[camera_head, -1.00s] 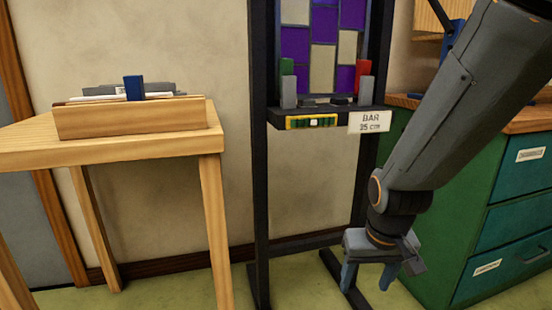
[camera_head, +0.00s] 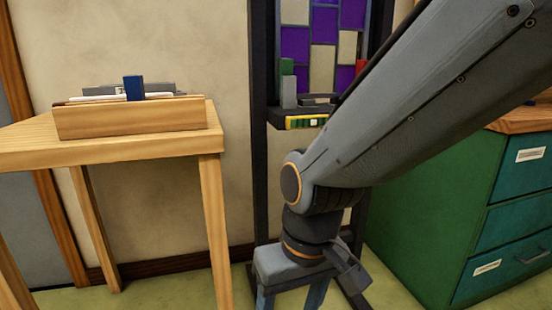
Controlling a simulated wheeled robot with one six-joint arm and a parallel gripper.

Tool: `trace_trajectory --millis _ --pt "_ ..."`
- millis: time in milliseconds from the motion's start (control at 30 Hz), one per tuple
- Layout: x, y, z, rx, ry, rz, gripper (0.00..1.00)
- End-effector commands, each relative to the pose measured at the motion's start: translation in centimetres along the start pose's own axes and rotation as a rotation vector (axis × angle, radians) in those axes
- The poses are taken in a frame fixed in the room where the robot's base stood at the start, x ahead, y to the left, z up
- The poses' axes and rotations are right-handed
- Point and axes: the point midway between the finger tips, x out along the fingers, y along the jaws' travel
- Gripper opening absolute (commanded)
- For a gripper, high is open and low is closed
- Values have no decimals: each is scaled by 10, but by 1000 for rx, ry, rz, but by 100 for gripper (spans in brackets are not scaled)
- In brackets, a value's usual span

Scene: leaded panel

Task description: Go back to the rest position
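My gripper (camera_head: 290,299) hangs pointing down at the lower middle of the head view, in front of the dark stand (camera_head: 259,200). Its two blue-grey fingers are spread apart with nothing seen between them, and their tips run to the bottom edge of the picture. My arm reaches in from the upper right and hides the right part of the stand and its ledge. The leaded panel (camera_head: 322,45), with purple and cream panes, stands upright in the stand.
A wooden table (camera_head: 110,150) at left bears a wooden tray (camera_head: 130,119) with a blue block (camera_head: 133,88). A yellow-green level (camera_head: 306,122) is on the ledge's front. A green cabinet (camera_head: 430,220) with drawers stands at right. Open floor shows below the table.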

Motion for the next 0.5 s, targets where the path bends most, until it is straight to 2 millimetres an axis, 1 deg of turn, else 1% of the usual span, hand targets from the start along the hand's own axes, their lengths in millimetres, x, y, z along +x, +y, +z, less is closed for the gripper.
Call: trace_trajectory --millis 33,100,367,500 --pt "-2 -9 3 -21 -5 -7 59" --pt "-4 -19 8 -44 -16 -16 59" --pt "-14 -53 28 -125 -50 -44 59" --pt "-26 -45 26 -97 -51 -35 59"
